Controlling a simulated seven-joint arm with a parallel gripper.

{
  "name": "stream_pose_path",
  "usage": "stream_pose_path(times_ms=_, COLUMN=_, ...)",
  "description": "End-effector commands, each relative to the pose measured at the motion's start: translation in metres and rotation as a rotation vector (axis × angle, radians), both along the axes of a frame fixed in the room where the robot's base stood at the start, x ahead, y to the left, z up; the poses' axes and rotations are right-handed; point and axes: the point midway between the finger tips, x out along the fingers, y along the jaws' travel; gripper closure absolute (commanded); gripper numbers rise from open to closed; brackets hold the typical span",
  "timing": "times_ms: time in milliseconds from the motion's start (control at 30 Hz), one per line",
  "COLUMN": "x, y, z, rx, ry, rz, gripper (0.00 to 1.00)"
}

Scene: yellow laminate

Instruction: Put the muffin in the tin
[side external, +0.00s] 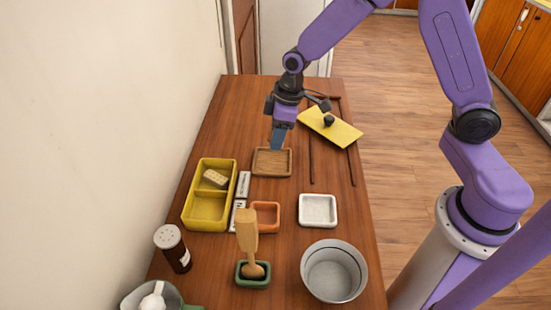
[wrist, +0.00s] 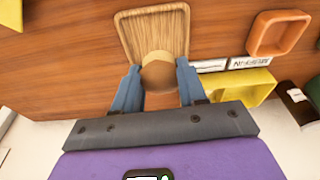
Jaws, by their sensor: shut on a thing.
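My gripper (side external: 277,146) points down over the small wooden tray (side external: 272,173) in the side external view. In the wrist view my gripper (wrist: 157,75) has its two blue fingers on either side of a round brown thing with a paler top, which looks like the muffin (wrist: 159,76). The fingers are shut on it. It is over the near end of the wooden tray (wrist: 126,32); I cannot tell whether it touches the tray. The side external view does not show the muffin clearly. The tin, a round grey metal container (side external: 334,272), stands open at the front right.
A yellow two-part box (side external: 207,210) holds a pale block (side external: 215,178). Orange (side external: 265,217) and white (side external: 318,210) dishes lie mid-table. A wooden tool (side external: 246,235) stands upright in a green dish (side external: 253,282). A shaker (side external: 172,248) is at left; a yellow board (side external: 345,133) lies behind.

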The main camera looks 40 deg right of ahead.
Motion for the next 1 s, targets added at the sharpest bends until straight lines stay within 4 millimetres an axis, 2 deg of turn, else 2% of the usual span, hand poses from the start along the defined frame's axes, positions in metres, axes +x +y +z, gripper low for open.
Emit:
stream_pose_path(times_ms=167, x=0.003, y=0.018, z=0.003, rx=0.001, ry=-0.003, rz=0.042, gripper=1.00)
stream_pose_path(times_ms=267, x=0.006, y=0.042, z=0.006, rx=0.002, ry=-0.002, rz=0.098, gripper=1.00)
stream_pose_path(times_ms=467, x=0.007, y=0.107, z=0.016, rx=0.001, ry=-0.002, rz=0.249, gripper=1.00)
stream_pose_path(times_ms=700, x=-0.005, y=0.180, z=0.027, rx=0.002, ry=-0.001, rz=0.419, gripper=1.00)
stream_pose_path(times_ms=833, x=-0.012, y=0.205, z=0.032, rx=0.003, ry=0.000, rz=0.479, gripper=1.00)
stream_pose_path(times_ms=1000, x=-0.017, y=0.221, z=0.035, rx=0.003, ry=0.000, rz=0.518, gripper=1.00)
